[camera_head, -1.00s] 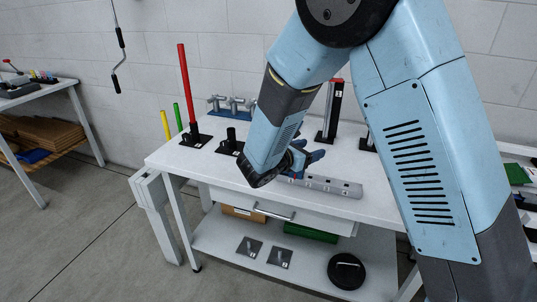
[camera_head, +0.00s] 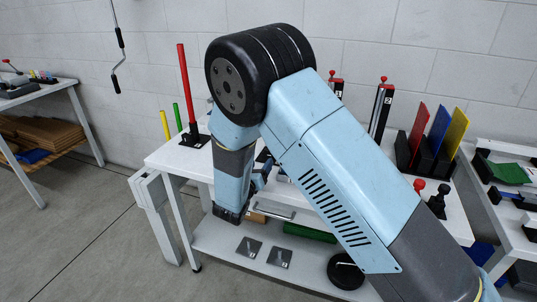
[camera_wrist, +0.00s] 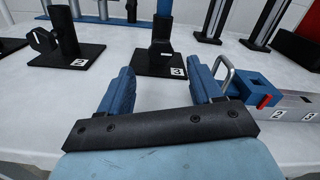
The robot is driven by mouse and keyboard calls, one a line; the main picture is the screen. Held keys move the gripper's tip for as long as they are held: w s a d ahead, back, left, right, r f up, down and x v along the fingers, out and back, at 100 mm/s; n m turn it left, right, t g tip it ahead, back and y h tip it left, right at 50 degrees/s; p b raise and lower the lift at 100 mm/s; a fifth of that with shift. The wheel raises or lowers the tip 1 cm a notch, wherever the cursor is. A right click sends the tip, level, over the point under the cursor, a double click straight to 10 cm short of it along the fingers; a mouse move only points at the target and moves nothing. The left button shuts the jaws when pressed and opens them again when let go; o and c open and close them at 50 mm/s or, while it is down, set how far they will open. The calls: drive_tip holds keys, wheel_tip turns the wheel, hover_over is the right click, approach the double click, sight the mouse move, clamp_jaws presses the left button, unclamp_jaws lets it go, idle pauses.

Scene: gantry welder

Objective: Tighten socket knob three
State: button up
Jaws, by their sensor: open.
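Socket three, a black post on a square black base (camera_wrist: 176,67) labelled 3, stands just ahead in the wrist view. A blue pole (camera_wrist: 165,7) rises from it. Its dark knob (camera_wrist: 161,50) is low on the side facing me. My gripper (camera_wrist: 160,68) is open and empty, its two blue fingers apart on either side of the line to the knob. The knob appears beyond the fingertips; contact cannot be made out. In the head view my gripper (camera_head: 260,180) shows partly beside my wrist, and my arm hides socket three.
Socket two (camera_wrist: 65,47), labelled 2, stands left of socket three. On the right are a blue block (camera_wrist: 246,86), a metal loop handle (camera_wrist: 224,72) and a numbered grey bar (camera_wrist: 298,107). Black upright stands (camera_wrist: 262,25) are behind. The red pole (camera_head: 187,85) stands at the table's left.

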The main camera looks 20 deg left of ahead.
sight(267, 154)
drive_tip(key=w, duration=0.8)
drive_tip(key=shift+w+d, duration=0.2)
drive_tip(key=shift+d, duration=0.15)
